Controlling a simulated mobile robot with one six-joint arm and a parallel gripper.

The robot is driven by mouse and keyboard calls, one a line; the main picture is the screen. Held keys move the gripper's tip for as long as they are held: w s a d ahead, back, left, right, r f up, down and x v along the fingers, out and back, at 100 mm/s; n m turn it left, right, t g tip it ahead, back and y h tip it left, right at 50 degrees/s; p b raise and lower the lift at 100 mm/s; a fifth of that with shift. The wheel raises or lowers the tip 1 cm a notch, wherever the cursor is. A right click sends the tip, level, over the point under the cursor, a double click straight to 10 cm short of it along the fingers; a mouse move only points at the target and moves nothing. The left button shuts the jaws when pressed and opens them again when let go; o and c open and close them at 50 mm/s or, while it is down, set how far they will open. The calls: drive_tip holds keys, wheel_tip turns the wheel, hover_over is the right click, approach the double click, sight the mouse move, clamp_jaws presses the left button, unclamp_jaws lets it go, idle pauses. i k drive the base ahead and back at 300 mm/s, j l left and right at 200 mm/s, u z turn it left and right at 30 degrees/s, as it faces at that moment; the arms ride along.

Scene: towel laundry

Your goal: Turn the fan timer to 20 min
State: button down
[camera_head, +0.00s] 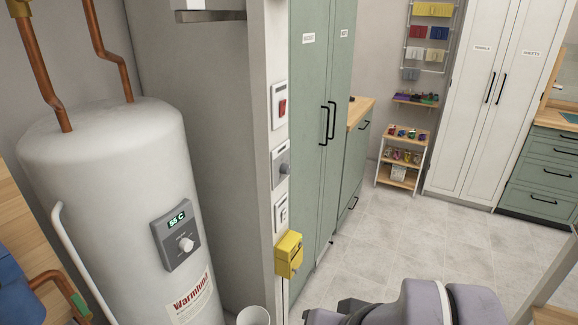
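A narrow wall end beside the green cabinets carries a column of small controls. One is a grey box with a small knob (281,161), which looks like the fan timer. Its markings are too small to read, so I cannot tell its setting. Above it is a white plate with a red switch (280,105), and below it a white plate (281,212) with unclear details. A yellow box (288,256) is lowest. Parts of my arm show at the bottom edge, right of and below these controls. My gripper's fingertips are not in view.
A white water tank (110,190) with a grey control panel (175,236) reading 55 C stands at the left. Green cabinets (310,130) stand right of the controls. A small shelf cart (399,178) and white cabinets (490,90) are at the back. The tiled floor (390,240) is clear.

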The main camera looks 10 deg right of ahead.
sight(285, 169)
drive_tip(key=i+j+u, duration=0.15)
drive_tip(key=i+j, duration=0.15)
drive_tip(key=i+j+u, duration=0.1)
drive_tip(key=i, duration=0.45)
drive_tip(key=j, duration=0.15)
